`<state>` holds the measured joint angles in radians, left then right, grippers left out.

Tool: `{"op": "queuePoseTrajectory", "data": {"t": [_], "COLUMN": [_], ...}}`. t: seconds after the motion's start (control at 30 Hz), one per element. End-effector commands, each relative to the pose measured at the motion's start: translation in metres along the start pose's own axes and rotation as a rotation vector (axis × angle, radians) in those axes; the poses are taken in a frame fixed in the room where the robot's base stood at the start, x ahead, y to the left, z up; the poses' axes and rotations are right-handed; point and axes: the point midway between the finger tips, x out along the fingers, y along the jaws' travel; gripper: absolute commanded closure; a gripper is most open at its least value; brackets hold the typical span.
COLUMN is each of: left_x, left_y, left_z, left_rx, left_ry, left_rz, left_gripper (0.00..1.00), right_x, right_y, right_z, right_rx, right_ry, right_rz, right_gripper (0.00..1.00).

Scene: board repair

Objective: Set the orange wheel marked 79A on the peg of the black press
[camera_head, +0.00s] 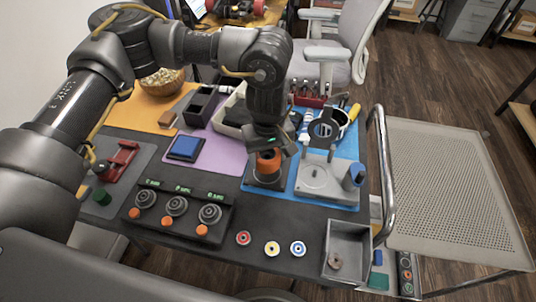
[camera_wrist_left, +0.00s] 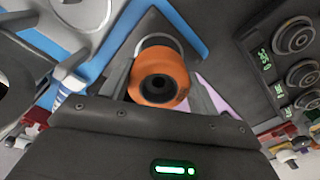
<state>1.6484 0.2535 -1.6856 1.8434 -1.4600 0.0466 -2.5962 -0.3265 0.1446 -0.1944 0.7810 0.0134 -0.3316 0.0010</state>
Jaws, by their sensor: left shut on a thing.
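My left gripper (camera_head: 268,154) is shut on the orange wheel (camera_head: 267,161), which has a dark hub. In the left wrist view the wheel (camera_wrist_left: 158,77) sits between the two fingers (camera_wrist_left: 158,88), with its dark centre hole facing the camera. No 79A marking is readable. Below the wheel is a black base (camera_head: 262,184) on the blue mat, which looks like the black press; a dark plate also shows behind the wheel in the left wrist view. The peg is hidden, and I cannot tell whether the wheel touches it. My right gripper is not in view.
A grey press with a round ring frame (camera_head: 313,178) stands close on the right. A black box with several dials (camera_head: 180,210) is at front left. Three small coloured wheels (camera_head: 272,248) lie at the front edge, beside a grey metal bin (camera_head: 347,240). A metal rail (camera_head: 382,165) bounds the right side.

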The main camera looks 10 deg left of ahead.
Motion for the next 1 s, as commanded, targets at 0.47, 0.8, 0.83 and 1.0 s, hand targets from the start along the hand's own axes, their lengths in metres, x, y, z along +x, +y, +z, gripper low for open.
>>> {"op": "queuePoseTrajectory", "data": {"t": [0.47, 0.8, 0.83, 1.0], "left_x": [0.011, 0.018, 0.018, 0.017], "left_y": [0.0, 0.0, 0.0, 0.0], "left_z": [0.0, 0.0, 0.0, 0.0], "left_rx": [0.0, 0.0, 0.0, 0.0], "left_ry": [0.0, 0.0, 0.0, 0.0], "left_rz": [0.0, 0.0, 0.0, 0.0], "left_gripper": [0.66, 0.66, 0.66, 0.66], "right_x": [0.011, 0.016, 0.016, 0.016], "right_y": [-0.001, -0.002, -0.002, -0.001], "right_z": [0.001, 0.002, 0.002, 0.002], "right_rx": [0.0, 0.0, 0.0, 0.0], "right_ry": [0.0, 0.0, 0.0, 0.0], "right_rz": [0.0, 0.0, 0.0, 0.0], "right_gripper": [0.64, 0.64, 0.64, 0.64]}}
